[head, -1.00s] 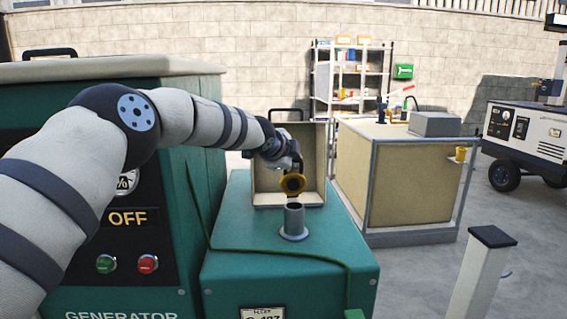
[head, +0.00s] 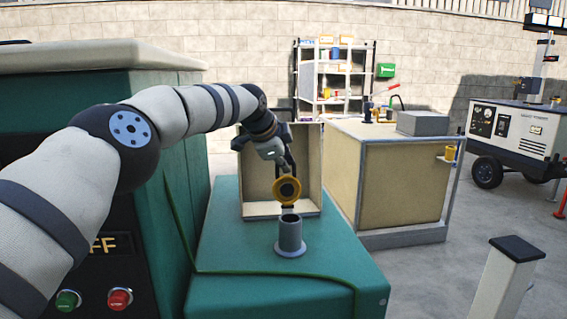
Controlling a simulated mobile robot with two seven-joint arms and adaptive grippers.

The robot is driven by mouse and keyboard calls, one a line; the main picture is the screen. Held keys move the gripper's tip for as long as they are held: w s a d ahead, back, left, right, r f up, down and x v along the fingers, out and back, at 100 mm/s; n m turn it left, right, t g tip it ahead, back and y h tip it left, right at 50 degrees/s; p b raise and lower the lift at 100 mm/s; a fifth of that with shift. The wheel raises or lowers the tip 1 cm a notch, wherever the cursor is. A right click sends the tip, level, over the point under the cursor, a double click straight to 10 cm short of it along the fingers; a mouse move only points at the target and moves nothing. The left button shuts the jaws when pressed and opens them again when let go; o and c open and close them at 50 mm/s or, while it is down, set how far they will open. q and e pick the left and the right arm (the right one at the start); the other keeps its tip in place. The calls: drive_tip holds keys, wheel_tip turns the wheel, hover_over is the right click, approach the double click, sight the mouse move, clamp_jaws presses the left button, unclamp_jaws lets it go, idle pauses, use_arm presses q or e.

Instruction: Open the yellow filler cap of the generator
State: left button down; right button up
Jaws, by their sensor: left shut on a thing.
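The yellow filler cap (head: 276,193) is in my left gripper (head: 287,172), tilted so that its round face with a dark centre shows. My left gripper is shut on it. The cap is off the grey filler neck (head: 290,234), just above and behind its open top in the picture. The neck stands upright on the green top of the generator (head: 240,255). An open beige box-like lid or compartment (head: 308,170) stands behind the neck and the gripper. The fingertips are partly hidden by the cap. My right gripper is not in view.
A green cable (head: 250,272) runs across the generator top in front of the neck. A grey post (head: 508,275) stands at the right front. A tan workbench (head: 400,185) and a shelf (head: 335,75) are behind. Open concrete floor lies to the right.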

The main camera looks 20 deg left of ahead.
use_arm(q)
drive_tip(key=shift+f, duration=0.15)
drive_tip(key=c, duration=1.7)
unclamp_jaws()
